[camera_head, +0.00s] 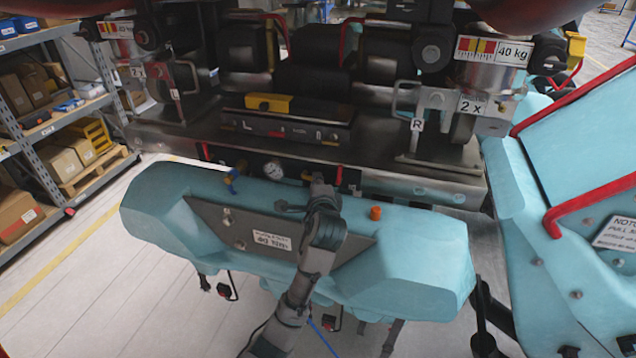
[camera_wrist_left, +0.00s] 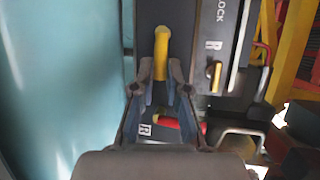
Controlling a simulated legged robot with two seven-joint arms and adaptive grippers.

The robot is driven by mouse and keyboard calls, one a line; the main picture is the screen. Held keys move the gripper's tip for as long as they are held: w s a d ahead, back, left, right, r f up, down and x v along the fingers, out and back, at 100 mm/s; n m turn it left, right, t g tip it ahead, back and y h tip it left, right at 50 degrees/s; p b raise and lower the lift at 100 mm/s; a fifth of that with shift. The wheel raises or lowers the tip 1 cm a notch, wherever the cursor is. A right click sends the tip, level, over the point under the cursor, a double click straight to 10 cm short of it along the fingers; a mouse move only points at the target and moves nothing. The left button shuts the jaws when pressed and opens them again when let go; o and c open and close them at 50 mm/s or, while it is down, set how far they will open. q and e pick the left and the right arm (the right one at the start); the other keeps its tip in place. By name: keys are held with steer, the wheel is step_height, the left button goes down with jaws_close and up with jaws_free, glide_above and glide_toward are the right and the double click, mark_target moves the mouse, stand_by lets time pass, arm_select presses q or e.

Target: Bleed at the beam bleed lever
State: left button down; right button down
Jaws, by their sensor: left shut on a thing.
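In the left wrist view a yellow lever (camera_wrist_left: 161,50) with a bent top stands on a dark panel. Its lower end sits between the two fingers of my left gripper (camera_wrist_left: 161,72), which is shut on it. In the head view my left gripper (camera_head: 320,188) reaches over the top of the teal beam (camera_head: 408,262), just right of a round pressure gauge (camera_head: 273,170). The gripper hides most of what it holds there. No label naming the bleed lever is readable. My right gripper is in neither view.
A blue tap (camera_head: 232,181) stands left on the beam and an orange cap (camera_head: 376,212) right. A red lever (camera_wrist_left: 168,122) lies below the yellow one in the wrist view. Metal machinery rises behind; a teal body with red rails (camera_head: 590,206) stands right. Floor is clear at left.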

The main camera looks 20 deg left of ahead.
arm_select(q)
steer(key=shift+a+n, duration=0.2)
steer(key=shift+n, duration=0.1)
steer(key=shift+a+r+n+g+h, duration=0.15)
steer(key=shift+r+n+g+h, duration=0.4)
steer(key=shift+n, duration=0.45)
steer(key=n+h, duration=0.1)
steer(key=a+r+n+h, duration=0.1)
steer(key=n, duration=0.1)
steer(key=shift+g, duration=0.35)
steer(key=shift+a+r+n+h, duration=0.15)
steer(key=shift+a+n+h, duration=0.25)
steer(key=shift+n+h, duration=0.5)
steer(key=shift+a+r+n+h, duration=0.15)
steer(key=shift+a+n+h, duration=0.3)
steer(key=shift+n+h, duration=0.35)
steer(key=shift+a+n+h, duration=0.4)
steer(key=shift+n+h, duration=0.35)
steer(key=shift+n, duration=0.35)
steer(key=shift+a+n+h, duration=0.25)
steer(key=shift+n+h, duration=0.15)
steer(key=shift+n, duration=0.1)
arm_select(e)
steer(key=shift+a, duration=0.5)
